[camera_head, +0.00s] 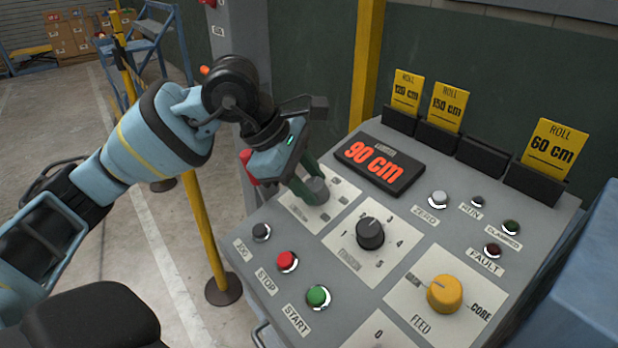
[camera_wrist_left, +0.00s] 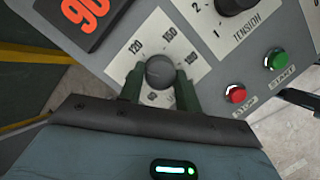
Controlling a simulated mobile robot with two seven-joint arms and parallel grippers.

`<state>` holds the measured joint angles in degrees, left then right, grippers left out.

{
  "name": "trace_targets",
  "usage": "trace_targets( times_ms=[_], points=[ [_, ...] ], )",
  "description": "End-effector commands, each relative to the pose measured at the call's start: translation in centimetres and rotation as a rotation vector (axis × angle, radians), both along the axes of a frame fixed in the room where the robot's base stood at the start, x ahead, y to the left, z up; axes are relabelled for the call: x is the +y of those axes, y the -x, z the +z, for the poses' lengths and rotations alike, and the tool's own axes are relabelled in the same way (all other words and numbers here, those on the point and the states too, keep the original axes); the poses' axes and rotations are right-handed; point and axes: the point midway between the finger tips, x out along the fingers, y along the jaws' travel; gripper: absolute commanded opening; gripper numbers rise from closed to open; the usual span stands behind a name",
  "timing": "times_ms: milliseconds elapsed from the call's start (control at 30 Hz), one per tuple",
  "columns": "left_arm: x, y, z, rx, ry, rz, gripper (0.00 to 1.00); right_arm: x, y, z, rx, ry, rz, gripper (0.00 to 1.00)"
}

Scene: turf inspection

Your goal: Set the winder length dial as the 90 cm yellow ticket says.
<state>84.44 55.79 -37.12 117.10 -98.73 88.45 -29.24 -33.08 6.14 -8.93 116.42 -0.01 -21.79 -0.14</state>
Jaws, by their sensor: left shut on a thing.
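The length dial, a grey knob (camera_head: 318,189) on a white plate, is at the panel's upper left. My left gripper (camera_head: 308,182) is shut on it, with one green finger on each side. The wrist view shows the knob (camera_wrist_left: 160,71) between the fingers (camera_wrist_left: 160,85), with 120 and other numbers around it; the fingers hide part of the scale. The display (camera_head: 379,165) reads 90 cm in red. Yellow tickets stand in black holders: the rightmost (camera_head: 549,148) reads 60 cm, the second (camera_head: 447,107) seems to read 150 cm, and the leftmost (camera_head: 407,91) is unclear. My right gripper is out of view.
The black tension knob (camera_head: 370,233) is right of the dial. The yellow feed knob (camera_head: 444,294), red stop button (camera_head: 287,261) and green start button (camera_head: 318,296) are nearer. An empty black holder (camera_head: 482,156) stands beside the 60 cm ticket. A yellow post (camera_head: 207,235) is left of the panel.

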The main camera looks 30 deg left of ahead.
Motion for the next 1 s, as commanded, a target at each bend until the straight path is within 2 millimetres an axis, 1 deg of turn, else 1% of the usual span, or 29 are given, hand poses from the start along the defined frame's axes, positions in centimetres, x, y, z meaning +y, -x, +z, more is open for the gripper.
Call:
trace_targets(
  times_ms=[200,500,733,1000],
  points=[
    [-0.01,0.14,-0.02,0.022,0.064,0.191,0.11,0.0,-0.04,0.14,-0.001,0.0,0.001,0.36],
    [-0.11,0.27,-0.03,0.05,0.143,0.42,0.11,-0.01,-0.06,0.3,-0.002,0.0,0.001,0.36],
    [-0.17,0.28,-0.01,0.062,0.184,0.535,0.11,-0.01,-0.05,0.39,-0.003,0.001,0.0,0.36],
    [-0.19,0.29,-0.05,0.072,0.205,0.597,0.11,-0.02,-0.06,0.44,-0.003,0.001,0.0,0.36]
  ],
)
